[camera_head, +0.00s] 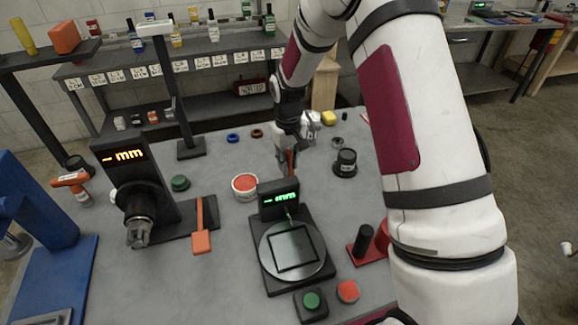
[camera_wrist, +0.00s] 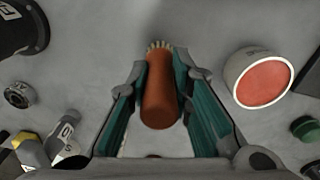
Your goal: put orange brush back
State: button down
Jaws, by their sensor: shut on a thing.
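The orange brush (camera_wrist: 160,100) is between the two fingers of my gripper (camera_wrist: 162,72) in the wrist view, with pale bristles at its far end. The gripper is shut on it. In the head view my gripper (camera_head: 286,152) is over the grey table, behind the scale with the green display, and a small strip of the orange brush (camera_head: 291,162) shows below it. Whether the brush touches the table cannot be told. The place it belongs in cannot be made out.
A white round tub with a red top (camera_head: 245,187) stands left of my gripper, also in the wrist view (camera_wrist: 264,80). A black cylinder (camera_head: 345,163) stands to the right. The scale (camera_head: 292,250) is in front. An orange-ended tool (camera_head: 202,240) lies further left.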

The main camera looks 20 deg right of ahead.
jog(key=shift+f, duration=0.75)
jog(key=c, duration=1.4)
grip_release()
jog(key=shift+f, duration=0.1)
jog(key=shift+c, duration=0.2)
